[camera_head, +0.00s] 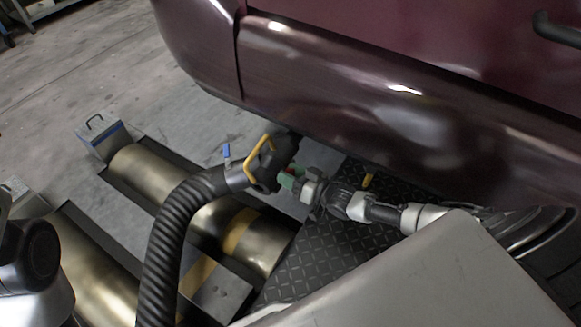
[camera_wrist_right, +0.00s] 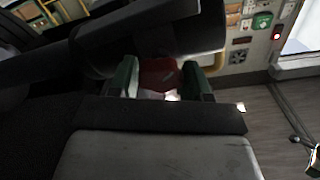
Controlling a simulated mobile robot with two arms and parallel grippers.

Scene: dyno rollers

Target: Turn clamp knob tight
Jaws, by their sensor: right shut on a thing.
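The clamp knob (camera_wrist_right: 158,75) is red and sits between the green fingertips of my right gripper (camera_wrist_right: 160,80) in the right wrist view. My right gripper (camera_head: 290,178) is shut on it. The knob is on the underside of a black nozzle (camera_head: 272,160) at the end of a ribbed black hose (camera_head: 165,235). The nozzle has a yellow handle (camera_head: 257,158) and sits low beside the dark red car. How far the knob is turned cannot be told. My left gripper is not in view.
The dark red car body (camera_head: 370,85) fills the upper right, close above my right arm. Metal rollers (camera_head: 150,172) lie in the floor, with a black tread plate (camera_head: 320,250) near my arm. A blue-topped lever (camera_head: 227,152) stands by the hose.

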